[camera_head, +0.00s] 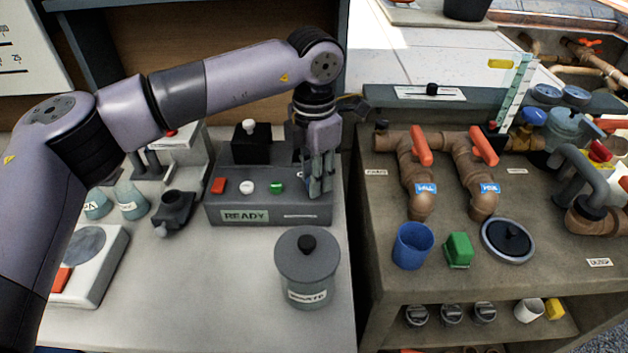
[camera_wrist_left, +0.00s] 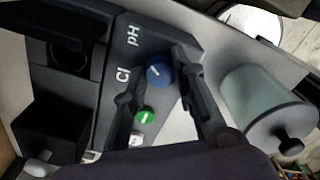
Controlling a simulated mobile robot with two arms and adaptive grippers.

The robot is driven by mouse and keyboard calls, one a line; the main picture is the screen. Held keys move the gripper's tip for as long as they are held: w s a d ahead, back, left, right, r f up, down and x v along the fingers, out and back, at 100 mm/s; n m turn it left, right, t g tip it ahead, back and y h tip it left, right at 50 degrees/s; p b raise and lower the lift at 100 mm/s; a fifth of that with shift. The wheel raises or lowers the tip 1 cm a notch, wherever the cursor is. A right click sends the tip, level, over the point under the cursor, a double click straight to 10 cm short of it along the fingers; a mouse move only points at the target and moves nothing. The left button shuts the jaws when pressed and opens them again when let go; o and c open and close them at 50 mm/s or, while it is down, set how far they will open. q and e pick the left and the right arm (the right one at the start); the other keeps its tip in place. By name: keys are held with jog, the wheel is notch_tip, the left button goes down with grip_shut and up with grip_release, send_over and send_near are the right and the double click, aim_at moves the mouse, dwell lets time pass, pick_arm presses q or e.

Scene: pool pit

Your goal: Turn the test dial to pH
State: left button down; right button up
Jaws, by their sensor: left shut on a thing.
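The dark grey test unit (camera_head: 268,207) stands on the bench with a READY label, a red, a white and a green button on top. In the left wrist view its blue test dial (camera_wrist_left: 160,75) carries a white mark and sits beside the printed words "Cl" and "pH". Which word the mark points at I cannot tell for sure. My left gripper (camera_head: 321,188) reaches down over the right end of the unit, and its fingers hide the dial in the head view. In the left wrist view the gripper (camera_wrist_left: 157,64) is shut on the dial, one finger each side.
A lidded grey canister (camera_head: 307,270) stands just in front of the unit. A black box with a white knob (camera_head: 249,140) is behind it. To the right are pipes with orange valve handles (camera_head: 422,145) and a blue cup (camera_head: 412,246). The bench front left of the canister is clear.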

pick_arm(q)
jog(key=shift+m, duration=0.6)
jog(key=shift+b, duration=0.3)
jog(key=c, duration=1.3)
grip_release()
jog(key=shift+r, duration=0.25)
notch_tip(320, 180, up, 12)
jog(key=shift+f, duration=0.2)
